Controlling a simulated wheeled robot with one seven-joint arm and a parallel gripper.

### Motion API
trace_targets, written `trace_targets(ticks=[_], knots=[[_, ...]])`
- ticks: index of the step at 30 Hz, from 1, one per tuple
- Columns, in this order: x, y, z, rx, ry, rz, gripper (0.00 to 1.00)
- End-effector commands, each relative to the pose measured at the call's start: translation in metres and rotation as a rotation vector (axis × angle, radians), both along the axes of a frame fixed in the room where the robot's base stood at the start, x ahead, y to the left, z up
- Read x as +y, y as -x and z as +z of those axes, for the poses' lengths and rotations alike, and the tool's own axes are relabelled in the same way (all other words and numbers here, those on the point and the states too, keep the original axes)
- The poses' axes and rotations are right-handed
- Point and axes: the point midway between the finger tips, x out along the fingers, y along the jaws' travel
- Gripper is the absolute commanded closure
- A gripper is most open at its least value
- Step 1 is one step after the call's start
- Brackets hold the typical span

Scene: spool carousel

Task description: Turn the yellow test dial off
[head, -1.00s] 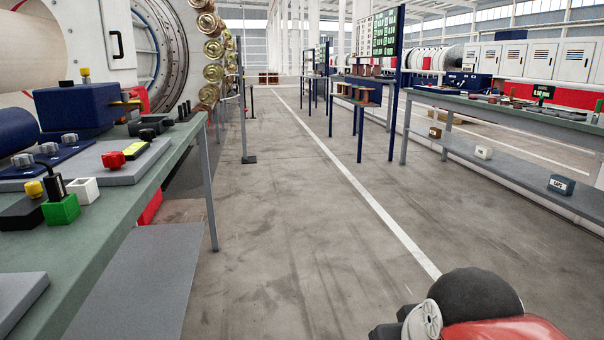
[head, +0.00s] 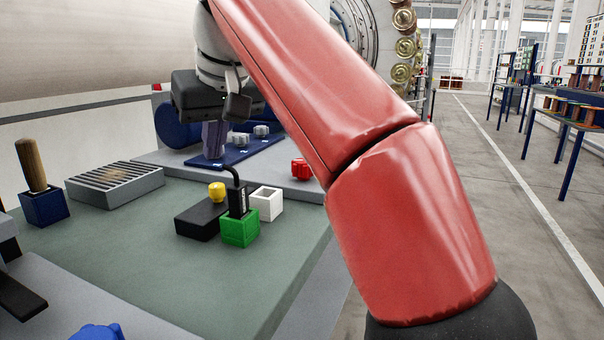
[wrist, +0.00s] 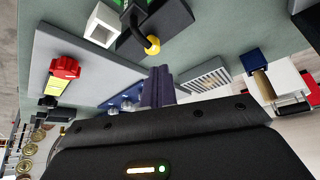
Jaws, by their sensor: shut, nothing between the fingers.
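The yellow test dial (head: 217,191) is a small round yellow knob on a black box (head: 196,221) on the green bench top. In the wrist view the yellow knob (wrist: 152,46) shows at the top, on the black box's end. My gripper (head: 214,152) is beyond and above the dial, fingers pointing down and close together, apart from the knob. In the wrist view its fingers (wrist: 157,85) are together and empty. The dial's pointer or marking cannot be made out.
A green holder (head: 240,228) with an upright black tool and a white box (head: 267,204) stand close right of the dial. A red knob (head: 301,169) sits behind. A slatted grey block (head: 115,184) and a blue holder (head: 44,207) with a wooden handle stand left.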

Motion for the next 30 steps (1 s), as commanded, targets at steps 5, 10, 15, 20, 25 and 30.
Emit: trace_targets(ticks=[5,10,15,20,25,30], knots=[[0.001,0.001,-0.006,0.001,0.001,0.004,1.0],[0.001,0.001,-0.025,0.002,0.001,0.004,1.0],[0.001,0.001,-0.051,-0.001,-0.001,0.004,1.0],[0.001,0.0,-0.064,-0.001,-0.001,0.004,1.0],[0.001,0.0,-0.069,-0.001,-0.001,0.004,1.0],[0.001,0.0,-0.068,-0.001,-0.001,0.004,1.0]])
